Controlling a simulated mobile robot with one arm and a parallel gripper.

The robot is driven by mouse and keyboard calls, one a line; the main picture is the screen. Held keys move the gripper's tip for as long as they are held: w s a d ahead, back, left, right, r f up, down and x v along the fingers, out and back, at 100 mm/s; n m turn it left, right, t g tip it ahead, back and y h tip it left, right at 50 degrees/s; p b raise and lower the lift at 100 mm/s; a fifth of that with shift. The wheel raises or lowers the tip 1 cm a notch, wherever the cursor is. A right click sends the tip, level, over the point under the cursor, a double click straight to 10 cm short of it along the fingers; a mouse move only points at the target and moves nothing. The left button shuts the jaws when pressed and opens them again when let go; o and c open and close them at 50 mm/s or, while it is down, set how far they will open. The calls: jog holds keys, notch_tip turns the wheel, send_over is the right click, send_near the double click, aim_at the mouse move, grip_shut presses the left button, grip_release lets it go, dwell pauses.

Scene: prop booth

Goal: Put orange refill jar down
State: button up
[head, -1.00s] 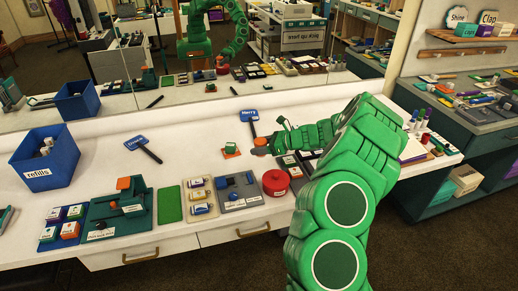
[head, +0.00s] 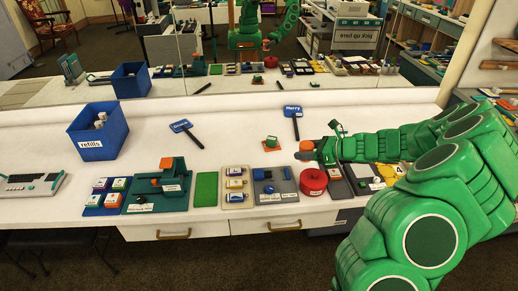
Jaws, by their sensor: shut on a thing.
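The orange refill jar (head: 306,146) is at the tip of my gripper (head: 309,155) in the head view. My green arm reaches in from the right, and the gripper is shut on the jar. The jar shows over the white counter (head: 225,150), behind the red round tin (head: 313,181) in the picture. I cannot tell whether its base touches the counter. The fingers are small and partly hidden.
A small orange square with a green item (head: 271,143) lies left of the jar. A blue "Merry" paddle (head: 294,118) lies behind. A grey tray (head: 275,185), a green mat (head: 206,189) and a blue refills bin (head: 98,131) are further left. Counter between bin and paddles is mostly clear.

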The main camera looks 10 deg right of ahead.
jog(key=w+a+n+g+y, duration=0.15)
jog(key=w+a, duration=0.25)
jog(key=a, duration=0.9)
jog(key=w+a+n+g, duration=0.2)
jog(key=w+a, duration=0.2)
jog(key=a, duration=1)
jog(key=w+a+f, duration=0.1)
jog(key=w+f, duration=0.1)
jog(key=w, duration=0.2)
jog(key=w+a+f, duration=0.1)
jog(key=w+f, duration=0.2)
jog(key=w, duration=0.1)
jog(key=w+a+f, duration=0.1)
jog(key=w+f, duration=0.2)
jog(key=w, duration=0.1)
jog(key=shift+w+f, duration=0.3)
jog(key=shift+w, duration=0.2)
jog(key=shift+w+a+f, duration=0.15)
jog(key=shift+w+f, duration=0.2)
jog(key=shift+f, duration=1.7)
jog(key=shift+f, duration=0.2)
